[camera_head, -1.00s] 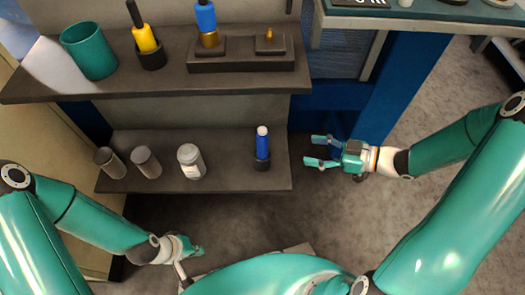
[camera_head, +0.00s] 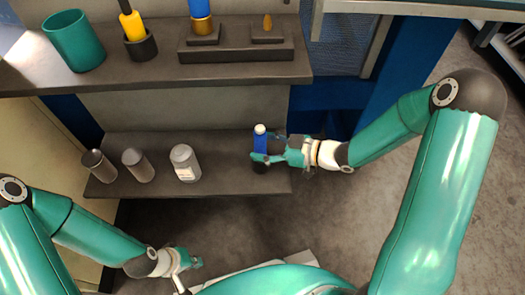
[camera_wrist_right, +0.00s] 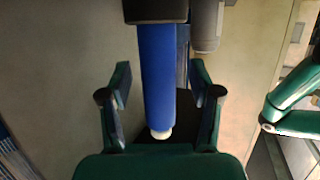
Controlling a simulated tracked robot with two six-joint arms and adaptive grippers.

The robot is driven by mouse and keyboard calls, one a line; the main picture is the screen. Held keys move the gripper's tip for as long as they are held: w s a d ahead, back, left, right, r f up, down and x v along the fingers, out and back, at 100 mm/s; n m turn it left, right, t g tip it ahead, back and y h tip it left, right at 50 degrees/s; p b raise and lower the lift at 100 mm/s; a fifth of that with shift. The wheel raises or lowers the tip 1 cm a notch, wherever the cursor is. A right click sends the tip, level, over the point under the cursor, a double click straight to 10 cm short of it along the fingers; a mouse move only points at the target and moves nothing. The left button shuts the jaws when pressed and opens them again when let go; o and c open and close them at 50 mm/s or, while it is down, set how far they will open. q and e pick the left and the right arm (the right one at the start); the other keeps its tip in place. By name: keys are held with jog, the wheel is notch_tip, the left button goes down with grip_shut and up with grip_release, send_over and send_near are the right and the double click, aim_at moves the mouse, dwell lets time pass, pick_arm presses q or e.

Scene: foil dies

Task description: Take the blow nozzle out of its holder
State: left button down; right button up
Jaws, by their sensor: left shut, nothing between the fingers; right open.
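The blow nozzle, which I take to be the blue cylinder with a pale tip (camera_head: 261,139), stands upright in a dark holder at the right end of the lower shelf. The right wrist view also shows its blue body (camera_wrist_right: 157,75) and the dark holder (camera_wrist_right: 155,10). My right gripper (camera_head: 266,151) is open, with its fingers on either side of the blue body; in the right wrist view a gap shows on both sides. The holder is mostly hidden by the gripper in the head view. My left gripper (camera_head: 192,264) is shut and empty, low in front of the shelves.
A white-labelled jar (camera_head: 185,165) and two grey cylinders (camera_head: 138,165) stand left on the lower shelf. The upper shelf (camera_head: 150,77) overhangs behind, bearing a green cup (camera_head: 74,42), a yellow-handled tool (camera_head: 133,30) and a dark block (camera_head: 235,52).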

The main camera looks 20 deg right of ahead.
jog(key=shift+w+a+f, duration=0.2)
jog(key=shift+w+a, duration=0.15)
jog(key=shift+a, duration=0.1)
grip_shut()
jog(key=shift+r, duration=0.1)
